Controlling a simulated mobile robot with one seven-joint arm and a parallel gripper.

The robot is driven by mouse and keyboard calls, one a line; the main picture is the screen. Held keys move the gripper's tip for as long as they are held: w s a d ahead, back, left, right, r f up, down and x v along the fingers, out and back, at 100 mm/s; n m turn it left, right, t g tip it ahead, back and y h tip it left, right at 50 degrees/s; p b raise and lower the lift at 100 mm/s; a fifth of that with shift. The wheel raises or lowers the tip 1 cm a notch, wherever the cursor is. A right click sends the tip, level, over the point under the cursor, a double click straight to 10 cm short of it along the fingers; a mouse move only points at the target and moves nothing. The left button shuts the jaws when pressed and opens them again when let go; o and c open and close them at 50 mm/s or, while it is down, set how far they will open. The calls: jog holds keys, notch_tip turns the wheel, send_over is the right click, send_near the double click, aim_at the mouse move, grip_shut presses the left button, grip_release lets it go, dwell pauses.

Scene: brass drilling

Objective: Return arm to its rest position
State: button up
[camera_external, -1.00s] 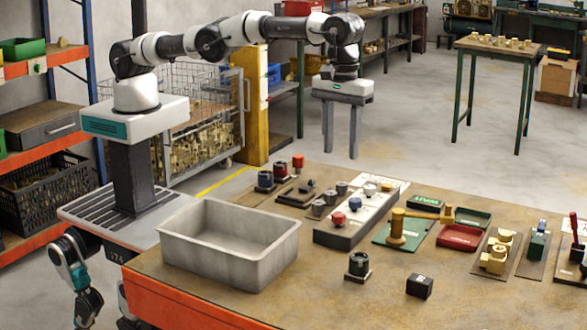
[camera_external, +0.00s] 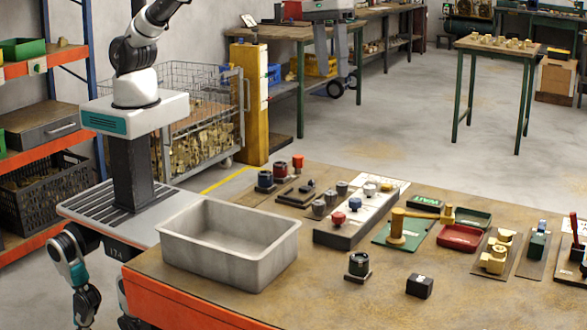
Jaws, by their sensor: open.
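My arm rises from its base on the left and bends up out of the top of the picture. My gripper (camera_external: 339,72) hangs at the top middle, its white body cut off by the upper edge. Its two grey fingers point down and stand apart, with nothing between them. It is well above and beyond the workbench (camera_external: 330,275), in front of the background tables and touching nothing that I can make out. The middle arm links are out of view.
A grey metal bin (camera_external: 225,262) stands on the workbench's left. Coloured knobs sit on a grey block (camera_external: 345,228). A black block (camera_external: 419,286) and red tray (camera_external: 460,238) lie to the right. A wire cage (camera_external: 205,110) and yellow post (camera_external: 249,100) stand behind.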

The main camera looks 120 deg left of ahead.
jog(key=s+a+r+m+t, duration=0.1)
jog(key=s+r+m, duration=0.3)
jog(key=s, duration=0.5)
jog(key=s+a+r+m+t, duration=0.1)
jog(key=s+r+m, duration=0.1)
jog(key=s+r, duration=0.6)
jog(key=s+f+m+t, duration=0.1)
jog(key=s+f+m, duration=0.2)
jog(key=s, duration=0.8)
jog(key=s+f+m+t, duration=0.1)
jog(key=s+f+m, duration=0.3)
jog(key=s+f, duration=0.4)
jog(key=s, duration=0.4)
jog(key=shift+s+d, duration=0.15)
jog(key=shift+d, duration=0.1)
notch_tip(320, 180, down, 8)
jog(key=b, duration=0.7)
jog(key=shift+r+b, duration=0.25)
jog(key=shift+b, duration=0.05)
